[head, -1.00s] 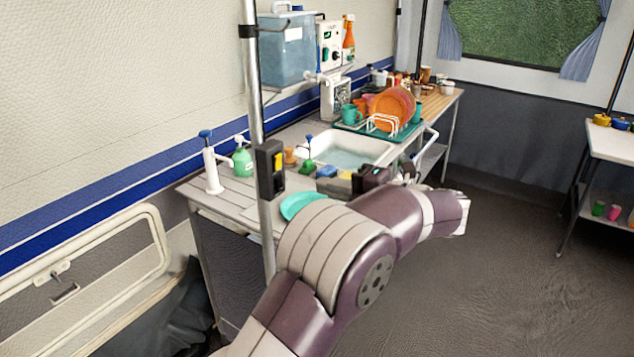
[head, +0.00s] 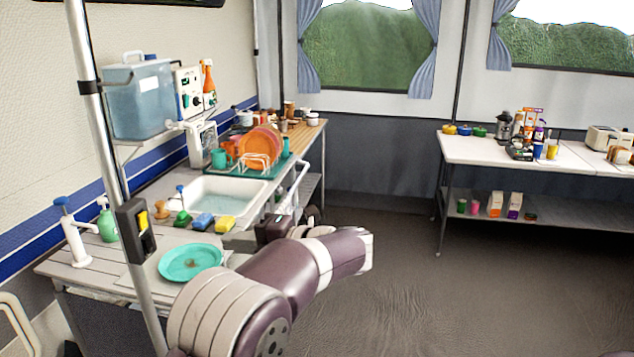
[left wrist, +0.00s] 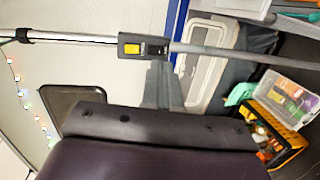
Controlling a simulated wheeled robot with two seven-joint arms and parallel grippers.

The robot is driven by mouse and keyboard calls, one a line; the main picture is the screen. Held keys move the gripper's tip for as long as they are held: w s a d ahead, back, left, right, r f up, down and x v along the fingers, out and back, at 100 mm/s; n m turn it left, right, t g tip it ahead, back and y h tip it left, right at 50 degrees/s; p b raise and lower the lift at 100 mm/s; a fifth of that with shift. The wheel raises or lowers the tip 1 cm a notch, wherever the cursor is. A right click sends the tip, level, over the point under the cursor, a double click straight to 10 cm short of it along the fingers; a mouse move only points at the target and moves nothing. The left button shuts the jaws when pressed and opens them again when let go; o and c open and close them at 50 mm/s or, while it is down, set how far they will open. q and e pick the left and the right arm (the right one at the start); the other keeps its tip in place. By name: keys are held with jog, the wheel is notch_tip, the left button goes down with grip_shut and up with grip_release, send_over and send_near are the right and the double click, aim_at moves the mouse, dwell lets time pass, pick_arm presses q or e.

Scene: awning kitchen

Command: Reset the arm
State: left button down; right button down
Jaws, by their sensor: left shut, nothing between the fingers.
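My left arm comes up from the bottom of the head view, bent at a thick purple and grey joint. My left gripper (head: 308,214) is small and partly hidden behind that arm, beside the front edge of the sink counter. It is shut and empty, apart from the things on the counter. My right gripper is not in view.
A metal pole (head: 98,130) with a black and yellow switch box stands close to my left arm. A teal plate (head: 191,262), sink (head: 222,194) and dish rack (head: 262,170) are on the counter. A white table (head: 500,152) stands at the right. The floor between is clear.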

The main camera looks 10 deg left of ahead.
pick_arm(q)
jog(key=w+d+f+m+t+h, duration=0.3)
jog(key=w+d+m+t+h, duration=0.3)
jog(key=w+m+t, duration=0.5)
jog(key=s+d+f+m+g+h+p, duration=0.35)
jog(key=s+d+f+m+h, duration=0.4)
jog(key=m+h, duration=0.6)
jog(key=s+a+f+m+g+y+p, duration=0.1)
jog(key=s+a+f+m+g+p, duration=0.2)
jog(key=s, duration=0.5)
jog(key=s+f+m+g+y, duration=0.1)
jog(key=s+f+m+g, duration=0.3)
jog(key=s, duration=0.3)
jog(key=s+a+r+m+g+p, duration=0.1)
jog(key=s+a+r+p, duration=0.1)
jog(key=s, duration=0.3)
jog(key=s+a+r+m+g+y+p, duration=0.1)
jog(key=s+a+r+p, duration=0.1)
jog(key=s+a, duration=0.3)
jog(key=shift+s+r, duration=0.25)
jog(key=shift+s, duration=0.3)
jog(key=shift+m+y, duration=0.25)
